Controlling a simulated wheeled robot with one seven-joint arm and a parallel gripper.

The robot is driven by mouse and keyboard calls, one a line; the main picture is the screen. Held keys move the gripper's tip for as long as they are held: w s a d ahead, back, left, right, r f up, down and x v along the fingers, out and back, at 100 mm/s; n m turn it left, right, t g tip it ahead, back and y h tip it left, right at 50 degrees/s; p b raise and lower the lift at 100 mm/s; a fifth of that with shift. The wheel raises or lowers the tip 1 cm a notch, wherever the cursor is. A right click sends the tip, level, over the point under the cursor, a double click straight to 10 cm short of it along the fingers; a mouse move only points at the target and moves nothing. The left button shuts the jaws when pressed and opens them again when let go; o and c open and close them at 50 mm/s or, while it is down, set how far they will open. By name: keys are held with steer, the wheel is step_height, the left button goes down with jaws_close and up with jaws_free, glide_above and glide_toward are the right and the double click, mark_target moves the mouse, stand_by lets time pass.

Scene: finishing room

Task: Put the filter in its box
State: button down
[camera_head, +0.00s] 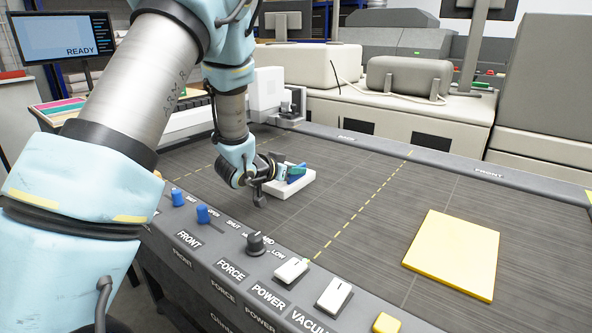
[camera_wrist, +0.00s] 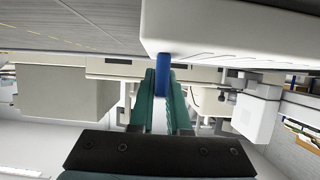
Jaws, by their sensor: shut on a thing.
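My gripper (camera_head: 296,171), with teal fingers, is low over the dark table near its left end. In the wrist view the fingers (camera_wrist: 162,78) are closed on a blue piece (camera_wrist: 163,62), which sits between their tips. The blue piece also shows in the head view (camera_head: 297,179), beside a white block (camera_head: 293,187) on the table. The white block fills the upper right of the wrist view (camera_wrist: 235,30). I cannot tell whether the blue piece is joined to the block, or which of them is the filter or its box. The fingers hide part of the blue piece.
A flat yellow pad (camera_head: 454,254) lies on the right of the dark table (camera_head: 345,200). The table is clear between it and the white block. A raised control panel (camera_head: 232,270) with knobs and switches edges the near side. Large beige machines (camera_head: 400,110) stand behind.

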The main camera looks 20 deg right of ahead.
steer(key=c, duration=0.9)
jaws_free()
